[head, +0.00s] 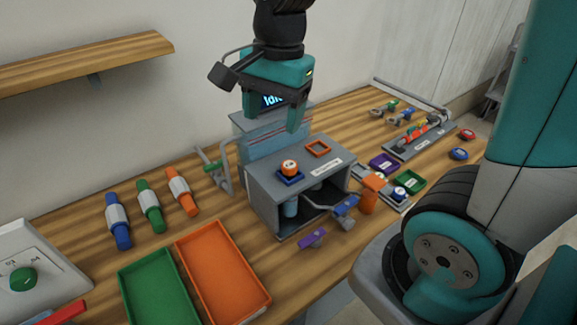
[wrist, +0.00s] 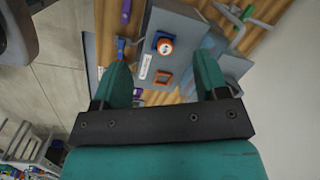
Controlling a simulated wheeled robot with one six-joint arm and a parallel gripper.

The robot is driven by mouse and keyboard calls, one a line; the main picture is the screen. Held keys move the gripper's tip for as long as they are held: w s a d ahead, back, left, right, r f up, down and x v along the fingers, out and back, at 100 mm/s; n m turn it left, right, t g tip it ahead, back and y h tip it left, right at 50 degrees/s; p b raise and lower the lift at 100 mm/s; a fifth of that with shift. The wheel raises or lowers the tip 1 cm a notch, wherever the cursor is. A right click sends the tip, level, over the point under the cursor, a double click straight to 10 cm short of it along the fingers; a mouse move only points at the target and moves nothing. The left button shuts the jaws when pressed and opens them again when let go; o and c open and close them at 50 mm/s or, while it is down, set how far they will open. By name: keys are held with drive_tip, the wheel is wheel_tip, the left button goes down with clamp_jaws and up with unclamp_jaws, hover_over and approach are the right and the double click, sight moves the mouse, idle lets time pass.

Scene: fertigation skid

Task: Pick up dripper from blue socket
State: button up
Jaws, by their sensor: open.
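The dripper (head: 289,166), orange with a white top, sits in the blue socket (head: 290,179) on top of the grey skid box. In the wrist view the dripper (wrist: 165,46) shows inside the blue socket (wrist: 155,37). My gripper (head: 271,118) is open and empty, above and behind the dripper in the head view. In the wrist view the dripper lies beyond the fingertips (wrist: 161,65), between their lines and apart from them. An empty orange socket (head: 318,148) is on the same box top.
The grey box (head: 267,190) has an open front with levers and an orange bottle (head: 369,192) beside it. Green (head: 158,288) and orange (head: 223,278) trays are at the front left. Several coloured cylinders lie left. A wooden shelf (head: 80,62) hangs on the wall.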

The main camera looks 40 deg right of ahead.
drive_tip(key=w+d+m+h, duration=0.1)
drive_tip(key=w+d+m, duration=0.35)
drive_tip(key=m, duration=0.45)
drive_tip(key=m+p, duration=0.1)
drive_tip(key=p, duration=0.1)
hover_over(289, 164)
drive_tip(key=f, duration=1.1)
drive_tip(key=shift+s+a+f, duration=0.2)
drive_tip(key=shift+s+f, duration=0.05)
drive_tip(key=shift+f, duration=0.1)
drive_tip(key=shift+w+d+f+p, duration=0.1)
drive_tip(key=shift+f+p, duration=0.45)
drive_tip(key=shift+f, duration=0.9)
drive_tip(key=shift+w+d+f+p, duration=0.1)
drive_tip(key=shift+f+p, duration=0.4)
drive_tip(key=shift+f, duration=0.9)
drive_tip(key=c, duration=1.1)
drive_tip(key=shift+o, duration=0.2)
drive_tip(key=shift+r, duration=0.15)
